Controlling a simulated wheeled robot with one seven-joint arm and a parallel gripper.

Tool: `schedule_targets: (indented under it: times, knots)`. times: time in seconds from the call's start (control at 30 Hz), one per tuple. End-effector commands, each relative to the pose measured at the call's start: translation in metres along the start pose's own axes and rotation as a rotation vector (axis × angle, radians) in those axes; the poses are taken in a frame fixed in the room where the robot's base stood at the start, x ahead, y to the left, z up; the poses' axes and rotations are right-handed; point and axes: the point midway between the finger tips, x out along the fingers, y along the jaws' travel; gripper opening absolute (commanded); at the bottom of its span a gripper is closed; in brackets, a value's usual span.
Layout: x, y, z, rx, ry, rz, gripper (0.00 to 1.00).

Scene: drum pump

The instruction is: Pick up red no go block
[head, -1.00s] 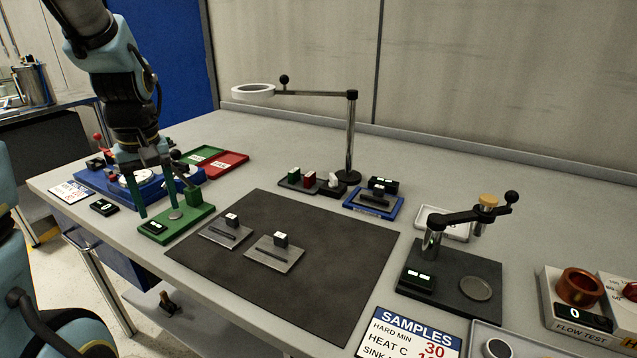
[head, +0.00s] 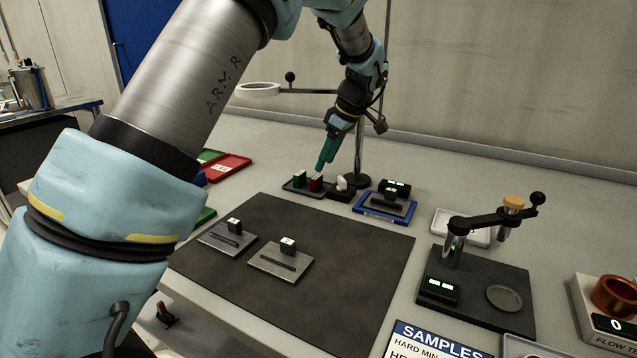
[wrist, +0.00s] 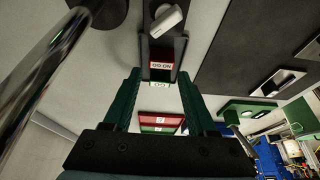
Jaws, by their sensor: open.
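The red no go block (head: 316,184) stands upright in a small dark tray at the back of the table, between the green go block (head: 299,179) and a white piece (head: 341,184). My gripper (head: 324,163) is just above the red block, fingers pointing down. In the wrist view my gripper (wrist: 161,76) is open and empty. The red block's labelled top (wrist: 162,66) shows ahead between the fingertips, with the green block (wrist: 158,85) nearer the palm. I cannot tell the exact height gap.
The lamp post (wrist: 55,62) stands close beside my gripper. A blue tray with a gauge (head: 386,207) is to the right of the blocks. A dark mat (head: 345,265) with two metal plates lies in front. Red and green trays (head: 228,166) are at the left.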

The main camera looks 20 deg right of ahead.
Motion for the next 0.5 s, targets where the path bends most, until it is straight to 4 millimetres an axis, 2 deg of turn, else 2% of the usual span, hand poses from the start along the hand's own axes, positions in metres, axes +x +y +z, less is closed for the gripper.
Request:
schedule_targets:
  times: [0.27, 0.5]
  knots:
    - [0.022, -0.001, -0.001, 0.000, -0.002, -0.002, 0.57]
    - [0.057, -0.003, 0.000, 0.000, -0.002, -0.003, 0.57]
